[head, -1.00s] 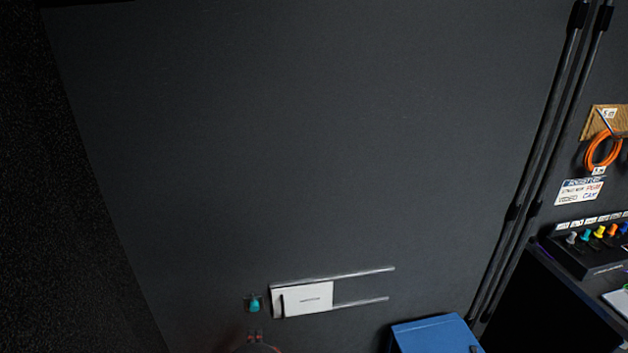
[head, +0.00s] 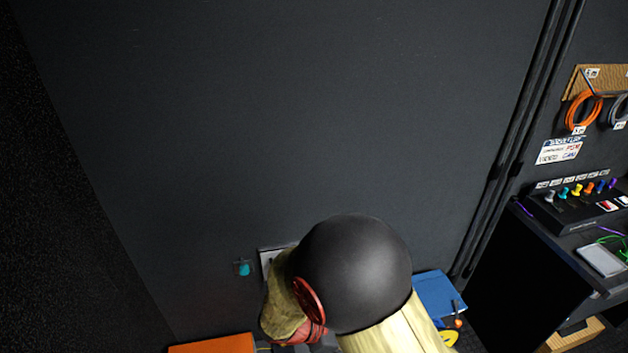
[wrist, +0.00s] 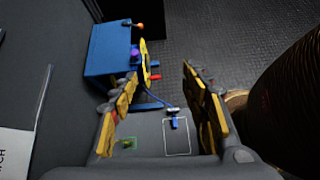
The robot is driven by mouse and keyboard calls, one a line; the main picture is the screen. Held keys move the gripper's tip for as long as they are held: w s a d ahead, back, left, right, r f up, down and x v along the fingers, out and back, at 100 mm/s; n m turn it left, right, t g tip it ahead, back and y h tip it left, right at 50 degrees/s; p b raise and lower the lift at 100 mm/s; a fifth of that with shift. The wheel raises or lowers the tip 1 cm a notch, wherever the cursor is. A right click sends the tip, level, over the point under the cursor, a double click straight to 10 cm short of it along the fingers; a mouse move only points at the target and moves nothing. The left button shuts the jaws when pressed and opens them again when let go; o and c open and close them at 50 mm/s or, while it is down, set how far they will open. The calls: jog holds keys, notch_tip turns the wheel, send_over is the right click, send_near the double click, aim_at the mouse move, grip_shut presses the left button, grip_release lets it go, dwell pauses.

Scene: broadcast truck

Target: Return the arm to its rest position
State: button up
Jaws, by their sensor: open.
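My arm shows at the bottom centre of the head view, with a round dark joint and pale yellow links; my gripper cannot be made out there. In the wrist view my gripper (wrist: 163,80) is open, its two yellow-padded fingers apart with nothing held between them. Below and between the fingers is a grey surface with a white outlined rectangle (wrist: 176,150) and a small blue piece (wrist: 175,122) at its upper edge.
A blue box (head: 437,293) stands on the floor against the dark wall; it also shows in the wrist view (wrist: 105,48). A teal knob (head: 243,269) is on the wall. An orange surface (head: 212,345) is at the bottom. A dark desk (head: 560,240) stands right.

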jog(key=s+r+m+g+y, duration=0.2)
jog(key=s+r+m+y, duration=0.6)
jog(key=s+r+m, duration=0.5)
jog(key=d+r+m+t+y, duration=0.1)
jog(key=d+r+m+t, duration=0.1)
jog(key=r, duration=0.5)
jog(key=d+r+m+t, duration=0.3)
jog(key=d+r+m, duration=0.1)
jog(key=r, duration=0.3)
jog(key=shift+s+d+r+m+y, duration=0.3)
jog(key=shift+s+m+y, duration=0.05)
jog(key=shift+m+y, duration=0.05)
jog(key=shift+c, duration=0.6)
